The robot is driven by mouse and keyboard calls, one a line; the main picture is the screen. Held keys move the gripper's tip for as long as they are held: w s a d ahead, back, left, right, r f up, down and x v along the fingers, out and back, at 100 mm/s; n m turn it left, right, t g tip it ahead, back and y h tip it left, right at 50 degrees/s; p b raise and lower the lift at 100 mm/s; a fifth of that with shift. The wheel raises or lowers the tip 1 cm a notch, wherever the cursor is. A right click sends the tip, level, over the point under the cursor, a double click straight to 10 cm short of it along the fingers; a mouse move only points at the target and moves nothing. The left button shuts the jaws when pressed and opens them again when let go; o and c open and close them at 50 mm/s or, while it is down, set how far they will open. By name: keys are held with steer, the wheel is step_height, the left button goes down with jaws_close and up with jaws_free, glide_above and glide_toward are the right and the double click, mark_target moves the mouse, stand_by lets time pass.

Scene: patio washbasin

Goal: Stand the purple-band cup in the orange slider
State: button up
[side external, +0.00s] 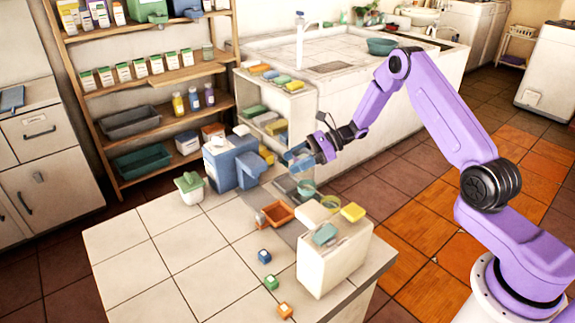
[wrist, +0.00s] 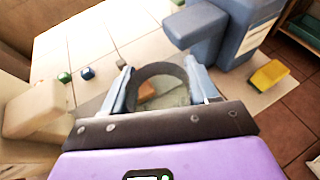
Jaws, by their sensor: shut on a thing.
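My gripper (side external: 295,157) is shut on a clear cup with a dark band at its rim (wrist: 158,69), held between the pale blue fingers in the wrist view; the band's purple colour is hard to tell. In the side view the held cup is mostly lost among the fingers. My gripper is above the far right part of the tiled counter, next to the blue dispenser. The orange slider (side external: 277,215) lies on the counter, nearer the camera and lower than my gripper. An orange patch shows through the held cup in the wrist view.
A teal-banded cup (side external: 306,188) and a yellow-banded cup (side external: 331,203) stand near the slider. The blue dispenser (side external: 228,160) is close left of my gripper. A white box (side external: 333,257) stands in front. Small blocks (side external: 270,282) lie on the counter; its left part is clear.

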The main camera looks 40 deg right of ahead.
steer(key=s+d+r+m+t+h, duration=0.1)
steer(key=s+r, duration=0.2)
steer(key=s, duration=0.5)
steer(key=s+d+r+m+t+h, duration=0.1)
steer(key=s+r+m+t, duration=0.15)
steer(key=s, duration=0.65)
steer(key=shift+r+n+g, duration=0.55)
steer(key=shift+r, duration=2.2)
steer(key=n+g+y, duration=0.3)
steer(key=n+g, duration=0.4)
steer(key=g, duration=0.1)
glide_above(240, 261)
step_height(240, 261, down, 10)
steer(key=shift+f, duration=5.55)
